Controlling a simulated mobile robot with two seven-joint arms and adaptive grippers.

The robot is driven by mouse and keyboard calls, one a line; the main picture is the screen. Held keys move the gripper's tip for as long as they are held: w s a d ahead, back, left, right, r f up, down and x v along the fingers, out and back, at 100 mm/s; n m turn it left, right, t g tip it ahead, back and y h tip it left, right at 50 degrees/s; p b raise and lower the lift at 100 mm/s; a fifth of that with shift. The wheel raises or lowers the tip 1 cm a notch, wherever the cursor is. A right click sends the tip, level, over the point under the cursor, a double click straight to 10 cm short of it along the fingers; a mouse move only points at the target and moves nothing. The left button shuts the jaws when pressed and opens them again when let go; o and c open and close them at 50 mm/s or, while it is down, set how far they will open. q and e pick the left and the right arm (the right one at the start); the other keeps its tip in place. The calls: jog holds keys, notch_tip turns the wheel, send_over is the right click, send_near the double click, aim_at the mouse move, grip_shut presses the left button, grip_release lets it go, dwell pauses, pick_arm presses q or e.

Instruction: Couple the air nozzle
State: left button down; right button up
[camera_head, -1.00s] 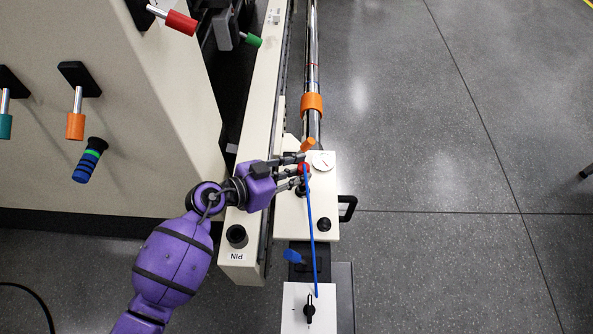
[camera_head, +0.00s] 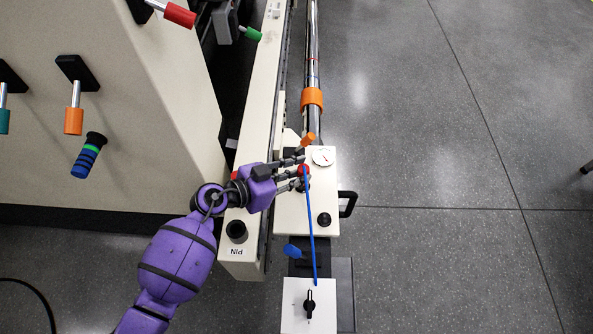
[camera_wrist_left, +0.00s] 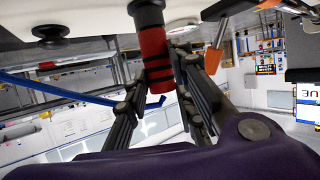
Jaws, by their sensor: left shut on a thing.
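The red air nozzle (camera_head: 304,171) is at the upper left of the white panel, with a blue hose (camera_head: 312,230) running from it to the white box. In the wrist view the nozzle (camera_wrist_left: 156,52) is a red cylinder with black bands. Its upper end meets a dark collar (camera_wrist_left: 147,16) under a white surface; I cannot tell whether it is locked there. My left gripper (camera_head: 300,172) is shut on the nozzle; its fingers (camera_wrist_left: 163,98) lie on both sides of it. The fingers partly hide the nozzle in the head view. My right gripper is out of view.
The white panel (camera_head: 290,210) carries a gauge (camera_head: 322,156), a black knob (camera_head: 324,219) and a side handle (camera_head: 348,204). An orange lever (camera_head: 308,139) stands close above the gripper. Open floor lies right.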

pick_arm(q)
jog(key=shift+f, duration=0.25)
jog(key=c, duration=1.4)
grip_release()
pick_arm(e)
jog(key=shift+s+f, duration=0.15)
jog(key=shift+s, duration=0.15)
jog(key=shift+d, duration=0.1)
pick_arm(q)
jog(key=shift+s+a+r, duration=0.15)
jog(key=shift+s+a, duration=0.15)
jog(key=shift+a, duration=0.15)
jog(key=v, duration=1.1)
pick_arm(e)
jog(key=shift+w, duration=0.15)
pick_arm(q)
jog(key=shift+d+r, duration=0.1)
